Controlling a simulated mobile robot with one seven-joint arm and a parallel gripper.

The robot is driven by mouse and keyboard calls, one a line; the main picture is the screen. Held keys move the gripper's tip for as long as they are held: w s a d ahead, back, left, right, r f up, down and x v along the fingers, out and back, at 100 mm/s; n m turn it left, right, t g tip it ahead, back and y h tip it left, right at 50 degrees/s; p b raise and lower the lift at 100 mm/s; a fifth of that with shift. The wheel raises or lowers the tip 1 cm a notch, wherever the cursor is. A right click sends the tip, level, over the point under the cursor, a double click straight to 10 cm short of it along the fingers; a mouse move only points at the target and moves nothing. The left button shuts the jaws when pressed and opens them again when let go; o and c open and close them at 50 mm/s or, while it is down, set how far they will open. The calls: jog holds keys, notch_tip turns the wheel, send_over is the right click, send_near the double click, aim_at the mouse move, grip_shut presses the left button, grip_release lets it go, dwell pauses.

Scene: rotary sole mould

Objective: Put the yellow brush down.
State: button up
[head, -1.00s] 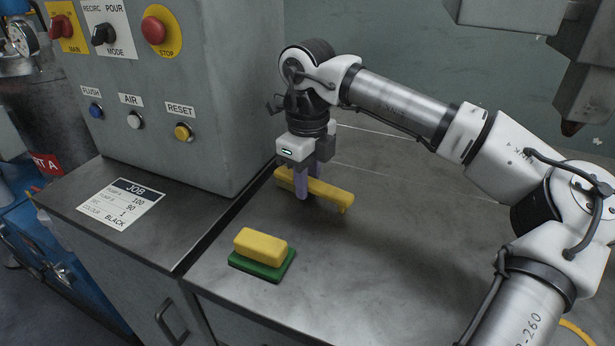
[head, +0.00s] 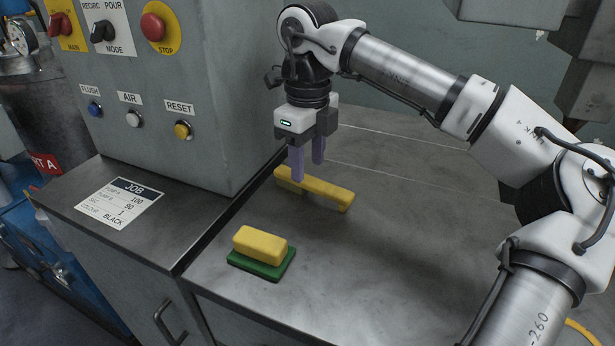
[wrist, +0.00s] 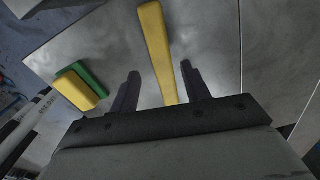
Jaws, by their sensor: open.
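The yellow brush (head: 325,192) lies on the grey metal worktop (head: 400,235) in the head view, beside the control cabinet. My gripper (head: 308,170) is open and empty, with its purple fingers just above the brush. In the wrist view the brush (wrist: 157,45) runs lengthwise, its near end showing between the two spread fingertips (wrist: 160,72). The underside of the brush is hidden.
A yellow block on a green pad (head: 262,255) sits near the worktop's front edge. The grey control cabinet (head: 215,90) with knobs and buttons stands at the left, with a job card (head: 120,205) before it. The worktop right of the brush is clear.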

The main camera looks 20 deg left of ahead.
aim_at(308, 180)
notch_tip(308, 180, up, 9)
jog(key=shift+f, duration=0.1)
dwell(0.6)
